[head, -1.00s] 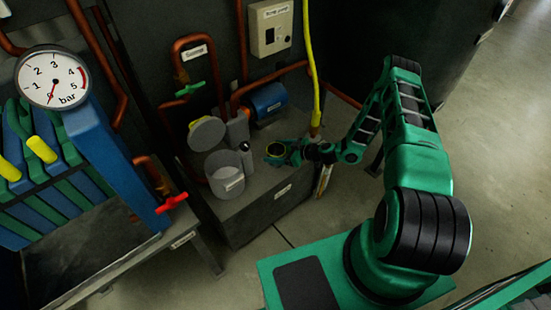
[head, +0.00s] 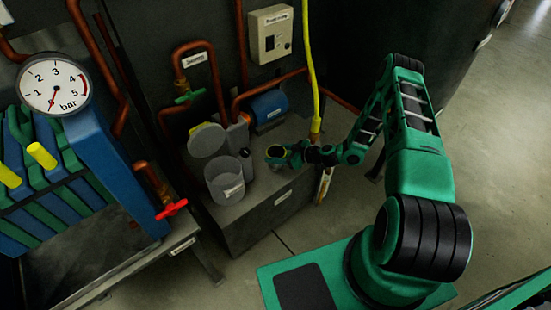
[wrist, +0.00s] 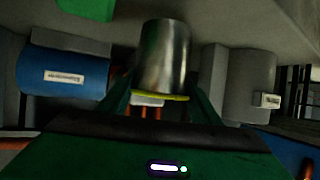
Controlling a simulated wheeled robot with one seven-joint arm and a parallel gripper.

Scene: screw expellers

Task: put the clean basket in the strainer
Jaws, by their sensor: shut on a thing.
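My gripper (wrist: 161,92) is shut on a shiny metal cylinder with a yellow rim, which I take for the clean basket (wrist: 164,55). A round grey lid (head: 207,141) stands tilted behind that cylinder. I cannot read the labels, so I cannot tell which vessel is the strainer. The basket's inside is hidden.
A blue motor (head: 268,105) and copper pipes (head: 212,70) are behind. A yellow hose (head: 311,70) hangs just right of the bench. A red valve handle (head: 172,209) is at the left.

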